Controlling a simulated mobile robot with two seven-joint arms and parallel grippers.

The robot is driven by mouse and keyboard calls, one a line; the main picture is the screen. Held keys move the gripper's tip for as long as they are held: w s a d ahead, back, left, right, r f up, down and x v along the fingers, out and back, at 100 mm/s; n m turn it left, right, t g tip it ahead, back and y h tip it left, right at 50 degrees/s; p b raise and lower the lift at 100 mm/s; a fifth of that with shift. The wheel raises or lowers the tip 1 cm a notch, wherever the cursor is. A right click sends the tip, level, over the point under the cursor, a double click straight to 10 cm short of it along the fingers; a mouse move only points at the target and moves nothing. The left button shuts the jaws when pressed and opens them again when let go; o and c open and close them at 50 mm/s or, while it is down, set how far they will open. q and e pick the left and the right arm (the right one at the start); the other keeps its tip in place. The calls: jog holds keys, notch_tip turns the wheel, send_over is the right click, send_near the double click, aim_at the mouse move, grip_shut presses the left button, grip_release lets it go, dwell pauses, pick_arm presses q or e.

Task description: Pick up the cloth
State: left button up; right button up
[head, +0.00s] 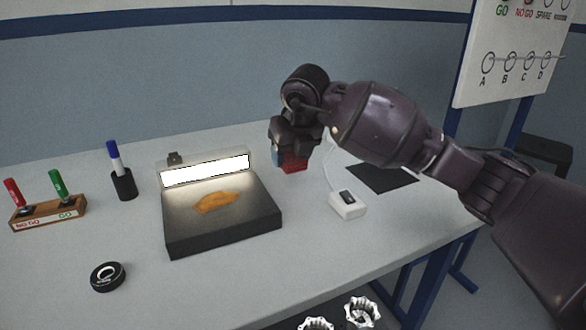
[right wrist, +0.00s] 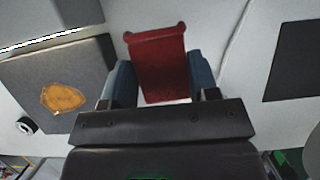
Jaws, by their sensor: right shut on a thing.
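An orange-tan, irregular flat piece that looks like a crumpled cloth (head: 215,202) lies on the dark, flat top of a lit box. It also shows at the left in the right wrist view (right wrist: 63,97). My right gripper (head: 287,155) is above the table, to the right of the box and apart from the orange piece. Its blue-grey fingers are shut on a red piece (right wrist: 157,62), which shows under the gripper in the head view (head: 294,165). I cannot tell whether the red piece is soft or rigid. My left gripper is not in view.
The dark box (head: 225,236) has a bright light panel (head: 205,170) at its back. Left of it are a pen holder (head: 123,185), a marker rack (head: 48,213) and a black ring (head: 107,277). A white device (head: 347,205) and a black mat (head: 383,178) lie right.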

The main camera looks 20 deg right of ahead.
aim_at(291, 157)
pick_arm(q)
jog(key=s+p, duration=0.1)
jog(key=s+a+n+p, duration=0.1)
jog(key=p, duration=0.1)
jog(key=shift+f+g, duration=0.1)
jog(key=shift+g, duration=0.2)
pick_arm(e)
notch_tip(291, 157, up, 14)
jog(key=shift+r, duration=0.2)
